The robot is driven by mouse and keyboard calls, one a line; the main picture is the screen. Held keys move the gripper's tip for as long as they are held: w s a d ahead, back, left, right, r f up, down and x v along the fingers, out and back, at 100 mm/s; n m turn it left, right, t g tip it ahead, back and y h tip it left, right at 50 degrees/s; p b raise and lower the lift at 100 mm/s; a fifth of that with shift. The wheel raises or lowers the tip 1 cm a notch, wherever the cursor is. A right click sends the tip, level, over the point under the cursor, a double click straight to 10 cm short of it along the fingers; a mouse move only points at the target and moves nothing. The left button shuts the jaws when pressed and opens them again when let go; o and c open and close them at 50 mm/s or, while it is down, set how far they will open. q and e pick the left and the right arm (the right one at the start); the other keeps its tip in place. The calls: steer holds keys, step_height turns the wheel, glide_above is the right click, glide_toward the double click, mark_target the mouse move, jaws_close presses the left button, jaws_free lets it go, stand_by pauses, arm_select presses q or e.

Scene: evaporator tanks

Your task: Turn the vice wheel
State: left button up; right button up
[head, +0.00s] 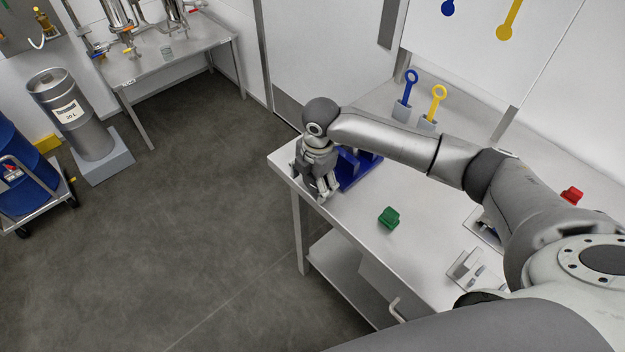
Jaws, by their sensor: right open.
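A blue vice (357,167) stands on the steel bench near its far left corner. My right gripper (323,195) hangs beside the vice at the bench's left edge, fingers pointing down, and is open. The gripper and wrist cover the left part of the vice. I cannot make out the vice wheel, and I cannot tell whether the fingers touch it. My left gripper is not in view.
The steel bench (345,208) holds a green block (389,218), a red block (572,195), and blue (407,92) and yellow (436,102) ring-handled tools in holders. A metal keg (85,125) and blue drum (22,165) stand left. The floor between is clear.

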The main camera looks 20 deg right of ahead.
steer(key=r, duration=0.4)
steer(key=s+r, duration=0.1)
steer(key=r, duration=0.7)
steer(key=shift+s+d, duration=0.15)
steer(key=shift+d, duration=0.1)
steer(key=shift+f, duration=0.1)
